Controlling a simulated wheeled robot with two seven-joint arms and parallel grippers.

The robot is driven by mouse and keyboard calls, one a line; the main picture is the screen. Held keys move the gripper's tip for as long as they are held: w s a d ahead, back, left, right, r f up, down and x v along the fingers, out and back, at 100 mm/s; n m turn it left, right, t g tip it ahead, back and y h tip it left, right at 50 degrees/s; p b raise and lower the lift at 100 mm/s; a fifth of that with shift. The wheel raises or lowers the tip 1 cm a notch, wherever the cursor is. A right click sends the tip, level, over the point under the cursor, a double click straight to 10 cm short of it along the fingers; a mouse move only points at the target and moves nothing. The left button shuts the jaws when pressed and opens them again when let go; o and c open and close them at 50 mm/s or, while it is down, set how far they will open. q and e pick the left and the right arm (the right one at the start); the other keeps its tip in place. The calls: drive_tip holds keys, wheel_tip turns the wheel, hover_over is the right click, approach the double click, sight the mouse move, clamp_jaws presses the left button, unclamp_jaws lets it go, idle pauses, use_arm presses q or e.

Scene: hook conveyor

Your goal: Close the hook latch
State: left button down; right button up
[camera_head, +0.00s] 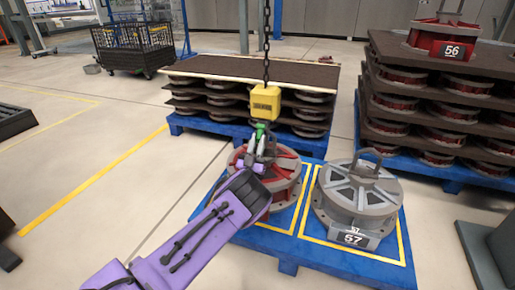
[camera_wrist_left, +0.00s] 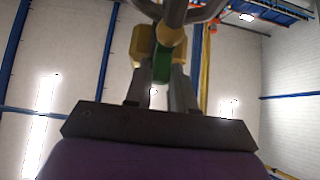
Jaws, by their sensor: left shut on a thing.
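A yellow hook block (camera_head: 265,103) hangs from a dark chain (camera_head: 266,45) above a red round part (camera_head: 287,180). A green latch piece (camera_head: 260,131) shows just below the block. My left gripper (camera_head: 258,146), on the purple arm, points up at the latch, and its fingers are shut on it. In the left wrist view the green latch (camera_wrist_left: 162,66) sits between the two grey fingers (camera_wrist_left: 162,88), with the yellow block (camera_wrist_left: 142,42) behind. The hook's metal curve is partly hidden, and I cannot tell whether the latch is closed. My right gripper is not in view.
A grey round part marked 57 (camera_head: 357,190) stands beside the red one on a blue pallet (camera_head: 300,248). Loaded stacks stand behind (camera_head: 225,68) and at the right (camera_head: 420,62). A black mesh crate (camera_head: 132,48) is at the back left. The floor at left is mostly clear.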

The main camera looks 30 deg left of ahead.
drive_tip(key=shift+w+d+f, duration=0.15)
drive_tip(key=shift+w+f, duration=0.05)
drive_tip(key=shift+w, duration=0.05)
use_arm(q)
drive_tip(key=c, duration=1)
unclamp_jaws()
drive_tip(key=shift+c, duration=0.2)
drive_tip(key=p+v, duration=0.2)
drive_tip(key=v, duration=0.5)
drive_tip(key=shift+s+f, duration=0.15)
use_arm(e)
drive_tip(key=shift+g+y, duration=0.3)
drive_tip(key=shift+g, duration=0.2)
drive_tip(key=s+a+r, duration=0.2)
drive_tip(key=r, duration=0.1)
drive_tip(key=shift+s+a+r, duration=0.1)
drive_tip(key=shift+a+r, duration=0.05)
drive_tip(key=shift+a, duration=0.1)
